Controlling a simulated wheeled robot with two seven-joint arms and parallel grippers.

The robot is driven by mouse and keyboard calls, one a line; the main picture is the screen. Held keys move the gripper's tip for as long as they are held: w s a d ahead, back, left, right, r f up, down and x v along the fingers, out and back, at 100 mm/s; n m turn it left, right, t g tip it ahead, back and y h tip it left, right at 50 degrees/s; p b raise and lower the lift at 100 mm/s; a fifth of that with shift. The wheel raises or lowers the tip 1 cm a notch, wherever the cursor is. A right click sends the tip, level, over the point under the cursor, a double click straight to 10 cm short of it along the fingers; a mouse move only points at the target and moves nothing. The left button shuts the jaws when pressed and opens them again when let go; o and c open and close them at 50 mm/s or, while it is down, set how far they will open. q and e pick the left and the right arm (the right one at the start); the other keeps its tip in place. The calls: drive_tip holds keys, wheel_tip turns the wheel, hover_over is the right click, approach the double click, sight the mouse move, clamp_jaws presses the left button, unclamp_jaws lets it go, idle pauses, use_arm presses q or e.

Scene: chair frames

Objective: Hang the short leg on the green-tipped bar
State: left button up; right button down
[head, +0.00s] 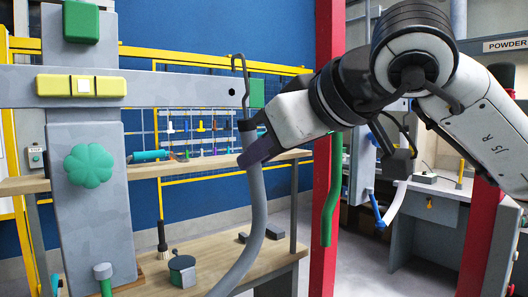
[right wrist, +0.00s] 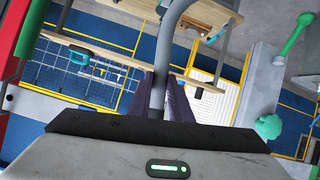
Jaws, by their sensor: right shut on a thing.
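My right gripper (head: 256,148) is shut on the short leg (head: 252,200), a grey curved tube, held roughly upright near its top. A thin dark wire hook (head: 246,72) rises from the leg's upper end. The tube also shows between my fingers in the right wrist view (right wrist: 158,88). The grey horizontal bar (head: 180,92) ends in a green tip (head: 257,93) at its right. The hook overlaps the bar's right end in the head view, its bend showing above the bar's top edge. I cannot tell whether it touches the bar. My left gripper is out of view.
A grey post (head: 88,220) carries a yellow block (head: 82,85) and a green lobed knob (head: 90,165). A wooden bench (head: 215,262) holds a brush (head: 162,238) and a round dark-topped item (head: 182,268). A red post (head: 326,60) stands behind my right arm.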

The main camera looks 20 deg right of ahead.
drive_tip(key=shift+w+a, duration=0.15)
drive_tip(key=shift+w, duration=0.3)
idle(0.4)
drive_tip(key=shift+w+a+r+p, duration=0.1)
drive_tip(key=shift+w+a+p, duration=0.1)
drive_tip(key=shift+w+p, duration=0.25)
drive_tip(key=shift+f+b, duration=1)
drive_tip(key=shift+f, duration=0.25)
idle(0.4)
drive_tip(key=c, duration=1.5)
unclamp_jaws()
drive_tip(key=shift+c, duration=0.2)
